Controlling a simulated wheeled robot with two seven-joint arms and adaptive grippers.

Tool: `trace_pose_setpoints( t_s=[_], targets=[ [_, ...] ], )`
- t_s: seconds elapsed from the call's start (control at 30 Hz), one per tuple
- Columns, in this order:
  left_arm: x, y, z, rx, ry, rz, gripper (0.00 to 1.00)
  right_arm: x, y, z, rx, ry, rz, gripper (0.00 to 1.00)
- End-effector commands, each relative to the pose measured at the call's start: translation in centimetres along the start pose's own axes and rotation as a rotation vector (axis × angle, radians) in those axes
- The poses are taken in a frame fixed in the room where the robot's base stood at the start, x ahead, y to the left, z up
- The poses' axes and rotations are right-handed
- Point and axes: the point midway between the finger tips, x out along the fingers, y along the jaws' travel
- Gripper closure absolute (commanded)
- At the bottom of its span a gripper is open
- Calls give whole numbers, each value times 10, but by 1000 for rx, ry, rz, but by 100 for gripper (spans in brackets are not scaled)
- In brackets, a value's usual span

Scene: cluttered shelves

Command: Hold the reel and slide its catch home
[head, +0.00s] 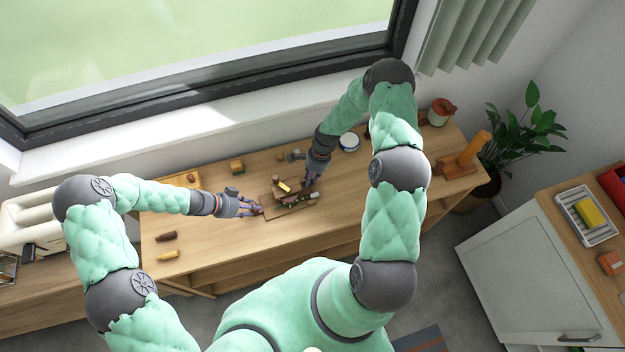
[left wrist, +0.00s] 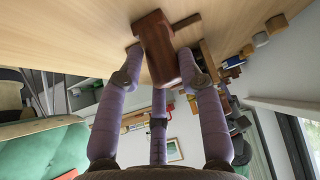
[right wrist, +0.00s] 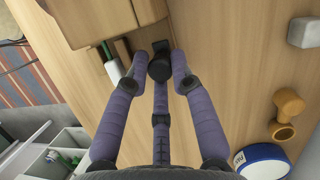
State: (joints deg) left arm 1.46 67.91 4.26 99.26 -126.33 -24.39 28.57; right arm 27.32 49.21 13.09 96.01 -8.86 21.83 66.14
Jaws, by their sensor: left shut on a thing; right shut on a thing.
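The reel (head: 285,187), a small brown wooden thing with a yellowish top, sits on a wooden board (head: 272,211) on the workbench. My left gripper (head: 257,207) is at its left side. In the left wrist view, its fingers (left wrist: 160,77) are shut around a reddish-brown wooden part (left wrist: 159,42), seemingly of the reel. My right gripper (head: 311,181) is at the reel's right side. In the right wrist view, its fingers (right wrist: 156,72) are shut on a small black knob (right wrist: 160,62), seemingly the catch. I cannot tell how far the catch is in.
A blue-and-white round tin (head: 349,142), a red-topped jar (head: 441,111) and an orange-brown wooden stand (head: 463,163) are to the right. A wooden cube (head: 237,167) lies behind. Two small handles, one dark (head: 166,237) and one yellow (head: 168,255), lie at the left. The bench's right front is clear.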

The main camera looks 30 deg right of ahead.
Motion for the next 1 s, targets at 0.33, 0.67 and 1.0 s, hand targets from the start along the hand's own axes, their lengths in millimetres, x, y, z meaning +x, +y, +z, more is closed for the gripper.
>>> trace_pose_setpoints(
  t_s=[0.33,0.67,1.0],
  targets=[
    [1,2,-1,0,2,4,100,1,0,2,0,-2,2,100],
    [1,2,-1,0,2,4,100,2,-1,6,0,-2,3,100],
    [1,2,-1,0,2,4,100,3,-1,10,-1,-2,3,62]
  ],
)
